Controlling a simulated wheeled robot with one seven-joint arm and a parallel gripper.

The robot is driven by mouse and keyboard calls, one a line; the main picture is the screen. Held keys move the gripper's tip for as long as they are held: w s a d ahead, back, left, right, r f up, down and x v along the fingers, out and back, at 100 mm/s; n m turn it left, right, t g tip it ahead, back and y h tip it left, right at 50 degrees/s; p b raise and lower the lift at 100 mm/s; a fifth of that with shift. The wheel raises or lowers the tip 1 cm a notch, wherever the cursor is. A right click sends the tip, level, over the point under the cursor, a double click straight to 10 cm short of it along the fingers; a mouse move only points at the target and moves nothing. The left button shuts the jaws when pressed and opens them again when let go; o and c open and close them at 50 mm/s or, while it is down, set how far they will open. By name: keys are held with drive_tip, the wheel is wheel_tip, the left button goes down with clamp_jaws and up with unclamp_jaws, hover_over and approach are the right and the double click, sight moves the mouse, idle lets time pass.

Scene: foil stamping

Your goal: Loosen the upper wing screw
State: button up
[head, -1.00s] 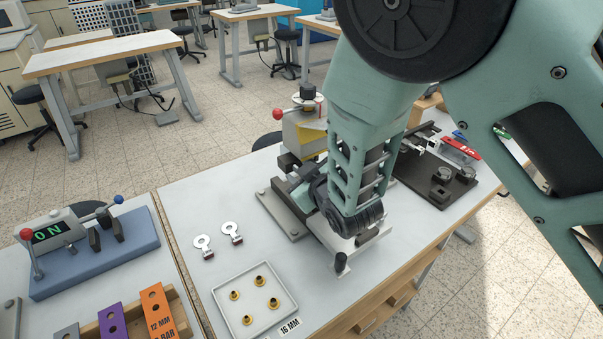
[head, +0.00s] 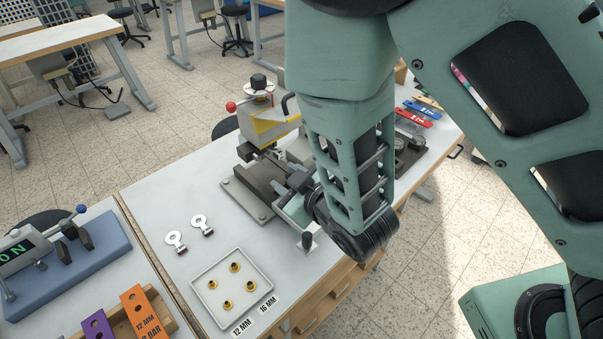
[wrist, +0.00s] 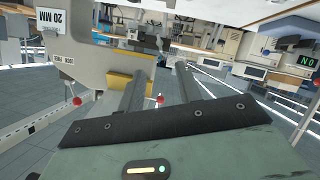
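The stamping press (head: 272,124), grey with a yellow panel, a black top knob and a red-ball lever, stands on the white table. It also shows in the wrist view (wrist: 78,50), with a "20 MM" label, a lock label and a yellow block. I cannot clearly pick out the upper wing screw in either view. In the wrist view, my gripper (wrist: 157,72) has its two dark fingers apart, with nothing seen held between them. The fingers point toward the press, close to its yellow block. In the head view, my arm's wrist is low beside the press and hides part of it.
A tray (head: 193,283) of brass rings and two metal tags (head: 176,241) lie left of my arm. A blue fixture (head: 92,262) and coloured bars (head: 147,314) are at lower left. A dark fixture and red and blue tags (head: 417,112) are behind my arm.

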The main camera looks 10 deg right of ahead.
drive_tip(key=shift+p+v, duration=2.35)
drive_tip(key=shift+p, duration=1.2)
drive_tip(key=s+d+r+g+h+b, duration=0.1)
drive_tip(key=s+d+r+g+b, duration=0.1)
drive_tip(key=s+r+g, duration=0.1)
drive_tip(key=s+d+r+m+g+h+b, duration=0.1)
drive_tip(key=s+d+r+g+h+b, duration=0.1)
drive_tip(key=s+g, duration=0.3)
drive_tip(key=s+d+r+m+g+h+b, duration=0.1)
drive_tip(key=s+d+r+g+h+b, duration=0.1)
drive_tip(key=s, duration=0.6)
wheel_tip(320, 180, up, 3)
drive_tip(key=d+g+b, duration=0.1)
drive_tip(key=g+b, duration=0.1)
drive_tip(key=shift+f+g, duration=0.25)
drive_tip(key=shift+g, duration=0.05)
drive_tip(key=shift+d, duration=0.1)
